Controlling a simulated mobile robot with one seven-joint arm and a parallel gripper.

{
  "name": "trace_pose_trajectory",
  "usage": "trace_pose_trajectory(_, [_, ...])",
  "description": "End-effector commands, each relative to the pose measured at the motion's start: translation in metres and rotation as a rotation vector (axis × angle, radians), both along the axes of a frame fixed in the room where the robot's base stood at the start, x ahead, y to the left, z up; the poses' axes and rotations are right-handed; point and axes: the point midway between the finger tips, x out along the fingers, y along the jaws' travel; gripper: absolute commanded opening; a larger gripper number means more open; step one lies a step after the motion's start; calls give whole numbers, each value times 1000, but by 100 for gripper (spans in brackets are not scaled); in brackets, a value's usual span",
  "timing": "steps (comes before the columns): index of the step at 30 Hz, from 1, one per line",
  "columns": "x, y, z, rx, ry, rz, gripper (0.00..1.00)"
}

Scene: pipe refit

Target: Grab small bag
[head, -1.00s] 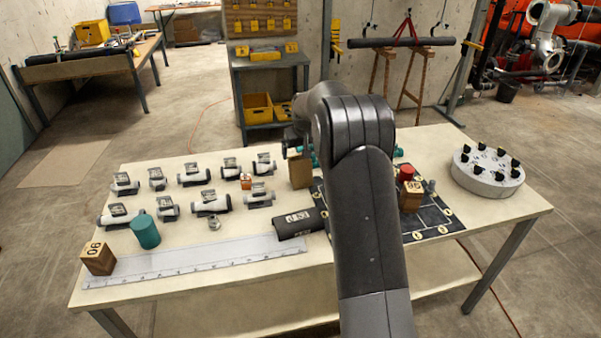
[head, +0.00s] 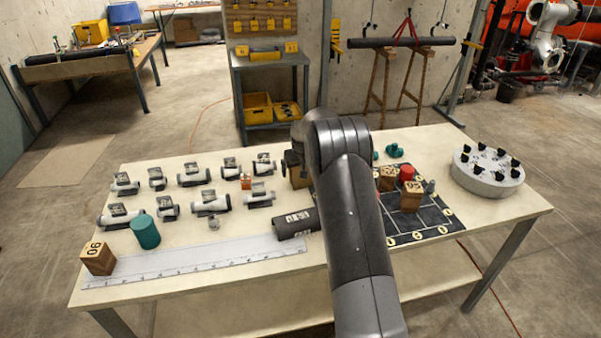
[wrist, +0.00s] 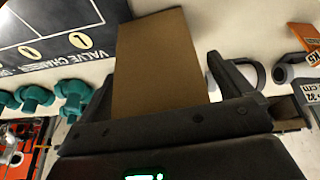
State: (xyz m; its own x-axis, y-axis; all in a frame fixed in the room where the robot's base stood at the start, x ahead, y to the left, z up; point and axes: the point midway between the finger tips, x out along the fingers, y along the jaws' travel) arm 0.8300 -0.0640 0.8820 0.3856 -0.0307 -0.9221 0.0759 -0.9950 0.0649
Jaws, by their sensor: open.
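A brown, box-like thing, seemingly the small bag (head: 298,180), stands upright on the table beside the dark mat, partly hidden by my arm in the head view. In the wrist view the small bag (wrist: 160,62) shows as a plain brown face between the two black fingers. My gripper (wrist: 165,92) is open, with one finger on each side of the bag. I cannot tell whether the fingers touch it. In the head view the gripper (head: 292,160) is at the bag's top, mostly hidden by my arm.
Several labelled pipe pieces (head: 211,204) lie to the left. A dark cylinder (head: 296,224) lies in front of the bag. A dark valve mat (head: 432,222) with wooden blocks is to the right, teal valves (head: 394,151) behind, and a round grey stand (head: 487,175) at far right.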

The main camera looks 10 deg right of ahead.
Motion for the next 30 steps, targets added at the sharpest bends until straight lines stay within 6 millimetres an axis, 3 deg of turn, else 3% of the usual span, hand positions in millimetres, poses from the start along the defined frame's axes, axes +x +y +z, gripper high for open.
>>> trace_pose_trajectory(4, [0, 0, 1, 0, -1, 0, 96])
trace_pose_trajectory(30, [0, 0, 1, 0, 0, -1, 24])
